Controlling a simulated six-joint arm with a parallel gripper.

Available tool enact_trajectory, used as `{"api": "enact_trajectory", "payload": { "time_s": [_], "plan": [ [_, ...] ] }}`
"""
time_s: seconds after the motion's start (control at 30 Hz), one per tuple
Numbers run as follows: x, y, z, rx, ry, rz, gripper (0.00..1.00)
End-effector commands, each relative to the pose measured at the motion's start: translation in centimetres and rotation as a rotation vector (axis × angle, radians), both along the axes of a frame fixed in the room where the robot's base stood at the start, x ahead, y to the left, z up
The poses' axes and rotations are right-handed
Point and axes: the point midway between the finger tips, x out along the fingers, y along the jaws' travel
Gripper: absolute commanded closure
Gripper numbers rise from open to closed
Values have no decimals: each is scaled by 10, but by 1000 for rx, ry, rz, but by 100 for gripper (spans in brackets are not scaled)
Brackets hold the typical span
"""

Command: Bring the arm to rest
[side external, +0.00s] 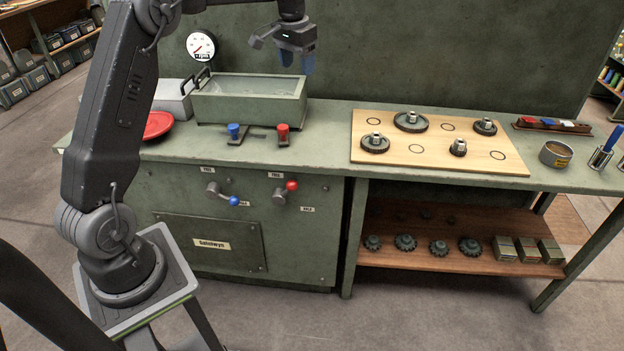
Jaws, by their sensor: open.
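My gripper (297,58) hangs at the top of the side external view, above the back of the green metal basin (250,108). Its bluish fingers point down and stand apart with nothing seen between them. It is clear of the bench top and touches nothing that I can see. My dark arm rises from its base at the left, and its upper links run out of the top of the picture.
The green bench (330,135) bears a red dish (157,125), blue (234,131) and red (283,132) knobs, a wooden board (430,160) with several gears, and a tin (555,154). A round gauge (201,46) stands behind the basin. Air above the board is clear.

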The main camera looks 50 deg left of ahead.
Motion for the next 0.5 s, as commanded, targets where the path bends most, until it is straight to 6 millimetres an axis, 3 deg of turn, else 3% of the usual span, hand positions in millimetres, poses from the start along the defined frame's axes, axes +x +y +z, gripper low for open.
{"api": "enact_trajectory", "payload": {
  "time_s": [0.03, 0.2, 0.33, 0.5],
  "plan": [
    [-12, -22, 18, 9, -23, -14, 36],
    [-58, -84, 54, 26, -91, -50, 36],
    [-103, -126, 69, 33, -146, -77, 36],
    [-168, -173, 71, 33, -218, -113, 36]
  ]
}}
